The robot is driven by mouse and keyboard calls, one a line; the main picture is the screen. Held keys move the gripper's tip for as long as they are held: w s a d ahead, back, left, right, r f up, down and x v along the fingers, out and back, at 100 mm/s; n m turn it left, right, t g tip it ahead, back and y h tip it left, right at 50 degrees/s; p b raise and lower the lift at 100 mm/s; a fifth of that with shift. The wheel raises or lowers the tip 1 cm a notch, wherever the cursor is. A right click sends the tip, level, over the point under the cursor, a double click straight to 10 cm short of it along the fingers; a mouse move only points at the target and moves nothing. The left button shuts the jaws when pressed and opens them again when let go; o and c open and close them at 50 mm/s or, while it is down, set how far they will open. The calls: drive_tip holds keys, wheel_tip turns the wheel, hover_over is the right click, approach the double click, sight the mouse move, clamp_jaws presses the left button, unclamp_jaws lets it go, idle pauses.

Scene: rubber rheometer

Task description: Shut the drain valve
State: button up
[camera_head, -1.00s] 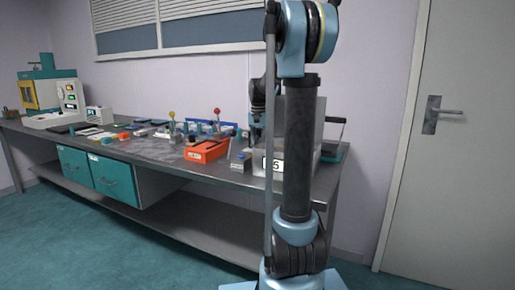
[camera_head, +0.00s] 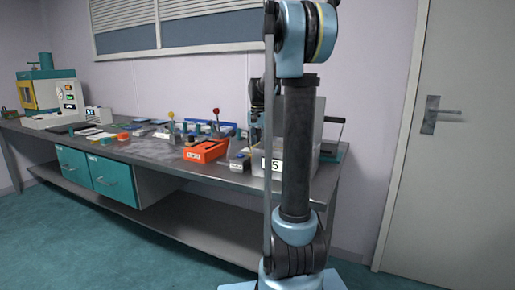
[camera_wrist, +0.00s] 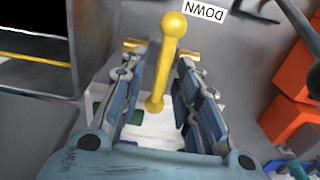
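In the wrist view a yellow lever (camera_wrist: 163,70) with a ball at its upper end stands between the two fingers of my gripper (camera_wrist: 160,85). The fingers are apart, with a gap visible on both sides of the lever. A white label reading "DOWN" (camera_wrist: 203,13) appears upside down just beyond the ball. I cannot tell which part is the drain valve, or whether this lever belongs to it. In the head view my arm hides most of the grey machine (camera_head: 306,160) at the bench's right end, and my gripper is not clearly visible.
The bench (camera_head: 150,150) carries an orange box (camera_head: 205,151), levers with a yellow ball (camera_head: 171,115) and a red ball (camera_head: 216,112), and a teal press (camera_head: 50,90) far left. Orange blocks (camera_wrist: 292,105) are right in the wrist view. A door (camera_head: 450,170) is at right.

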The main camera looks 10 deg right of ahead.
drive_tip(key=shift+s, duration=0.1)
wheel_tip(320, 180, up, 12)
idle(0.7)
